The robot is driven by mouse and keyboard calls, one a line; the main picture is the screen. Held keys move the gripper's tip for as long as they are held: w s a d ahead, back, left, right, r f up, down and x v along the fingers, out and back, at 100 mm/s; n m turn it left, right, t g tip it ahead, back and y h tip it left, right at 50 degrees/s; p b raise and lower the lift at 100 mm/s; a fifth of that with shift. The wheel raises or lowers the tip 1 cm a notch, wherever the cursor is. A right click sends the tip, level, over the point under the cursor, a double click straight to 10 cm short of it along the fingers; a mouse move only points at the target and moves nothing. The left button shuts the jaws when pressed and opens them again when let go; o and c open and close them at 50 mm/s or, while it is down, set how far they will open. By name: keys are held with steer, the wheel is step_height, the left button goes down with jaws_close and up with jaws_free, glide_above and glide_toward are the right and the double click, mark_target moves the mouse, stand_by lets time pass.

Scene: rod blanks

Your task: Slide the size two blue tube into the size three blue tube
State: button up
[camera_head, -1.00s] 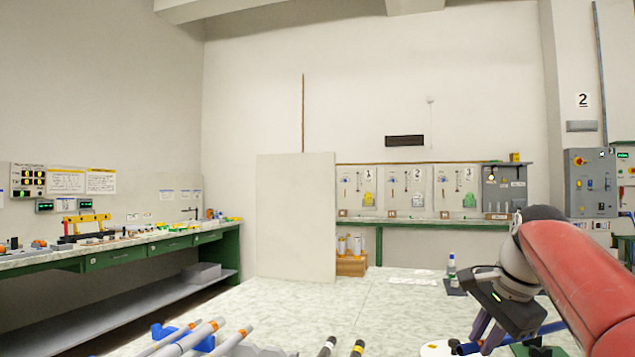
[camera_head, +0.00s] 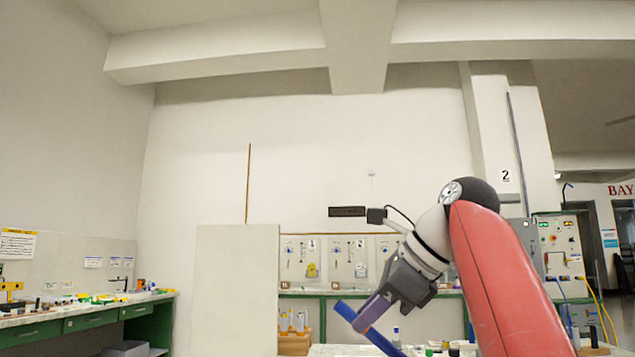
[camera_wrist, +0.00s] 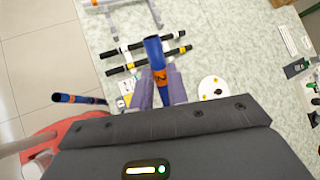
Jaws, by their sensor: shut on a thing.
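My gripper (camera_head: 363,322) is shut on a blue tube (camera_head: 346,312), held tilted in the air. In the wrist view, the same tube (camera_wrist: 153,48) stands between the purple fingers (camera_wrist: 160,76). Its open dark end points away from the gripper, and an orange band with a dark mark sits near the fingers. A second blue tube (camera_wrist: 67,98) with an orange band shows at the left of the wrist view, apart from the held one. Its far end is partly hidden, and I cannot read either size mark clearly.
In the wrist view, black rods with coloured bands (camera_wrist: 150,60) lie on a rack on the pale table (camera_wrist: 215,55). A white round plate (camera_wrist: 212,88) lies to the right. A tall pale panel (camera_head: 236,290) stands behind in the head view.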

steer(key=s+a+r+m+t+y, duration=0.1)
steer(key=s+a+r+m+y, duration=0.1)
steer(key=s+r, duration=0.8)
steer(key=s+a+r+m+t+y, duration=0.2)
steer(key=s+a+r+y, duration=0.3)
steer(key=s+r, duration=0.5)
steer(key=shift+s+r+y, duration=0.3)
steer(key=shift+s+y, duration=0.2)
steer(key=shift+s, duration=0.05)
steer(key=shift+d, duration=0.1)
step_height(320, 180, down, 6)
steer(key=b, duration=0.4)
steer(key=shift+r, duration=0.1)
steer(key=shift+p, duration=0.6)
stand_by(0.6)
